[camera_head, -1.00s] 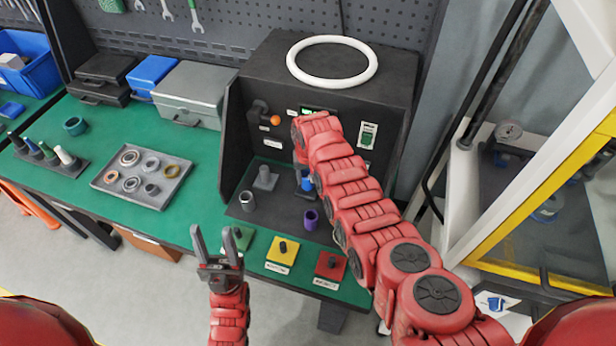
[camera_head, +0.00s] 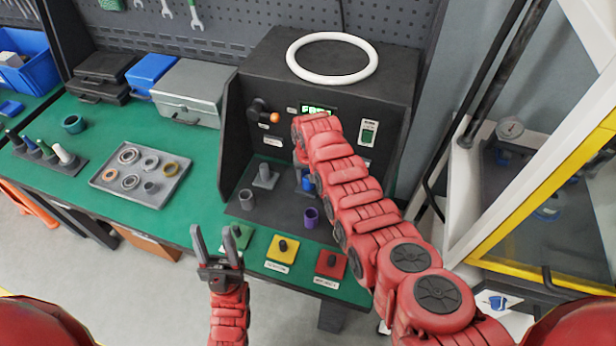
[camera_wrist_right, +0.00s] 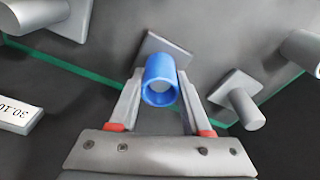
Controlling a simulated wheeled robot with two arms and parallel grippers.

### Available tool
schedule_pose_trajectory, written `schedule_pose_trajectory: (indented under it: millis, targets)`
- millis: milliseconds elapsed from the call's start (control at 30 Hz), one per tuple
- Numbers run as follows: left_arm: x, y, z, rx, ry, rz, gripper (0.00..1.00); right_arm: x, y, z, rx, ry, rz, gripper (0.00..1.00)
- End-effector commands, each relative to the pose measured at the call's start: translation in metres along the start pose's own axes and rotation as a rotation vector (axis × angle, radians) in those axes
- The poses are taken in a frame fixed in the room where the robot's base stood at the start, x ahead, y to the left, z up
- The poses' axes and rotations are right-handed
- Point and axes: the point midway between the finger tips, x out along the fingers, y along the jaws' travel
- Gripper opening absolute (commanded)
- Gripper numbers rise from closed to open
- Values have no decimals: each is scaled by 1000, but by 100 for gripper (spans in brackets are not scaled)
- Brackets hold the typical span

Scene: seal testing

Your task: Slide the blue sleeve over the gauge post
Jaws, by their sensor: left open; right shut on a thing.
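My right gripper (camera_wrist_right: 160,100) is shut on the blue sleeve (camera_wrist_right: 160,75), one finger on each side. The sleeve's open end faces the wrist camera, with grey visible inside. A square grey base plate (camera_wrist_right: 150,46) shows behind the sleeve. Whether a post stands inside the sleeve I cannot tell. A grey post on a square base (camera_wrist_right: 240,105) is to the right, apart from the sleeve. In the head view the blue sleeve (camera_head: 308,183) is partly hidden beside my red arm, inside the black test station. My left gripper (camera_head: 217,250) is open and empty in front of the bench.
A grey post (camera_head: 265,176), a grey sleeve (camera_head: 247,200) and a purple sleeve (camera_head: 311,218) stand on the station floor. Green, yellow (camera_head: 282,250) and red (camera_head: 331,264) pads line the bench's front.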

Motion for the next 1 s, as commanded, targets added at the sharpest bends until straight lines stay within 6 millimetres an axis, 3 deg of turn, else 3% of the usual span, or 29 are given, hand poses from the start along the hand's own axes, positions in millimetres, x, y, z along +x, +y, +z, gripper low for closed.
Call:
schedule_pose_trajectory:
  millis: [467, 500, 633, 667, 1000]
  targets:
    - [-3, 0, 0, 0, 0, 0, 50, 1, 1, 0, 1, 2, 1, 0]
    - [-2, 0, 0, 0, 0, 0, 50, 0, 1, 0, 1, 1, 1, 55]
    - [-2, 0, 0, 0, 0, 0, 50, 1, 0, 0, 1, 1, 0, 78]
    - [-2, 0, 0, 0, 0, 0, 50, 1, 0, 0, 1, 1, 0, 83]
    - [0, 0, 0, 0, 0, 0, 50, -2, 0, 0, 0, 0, 0, 83]
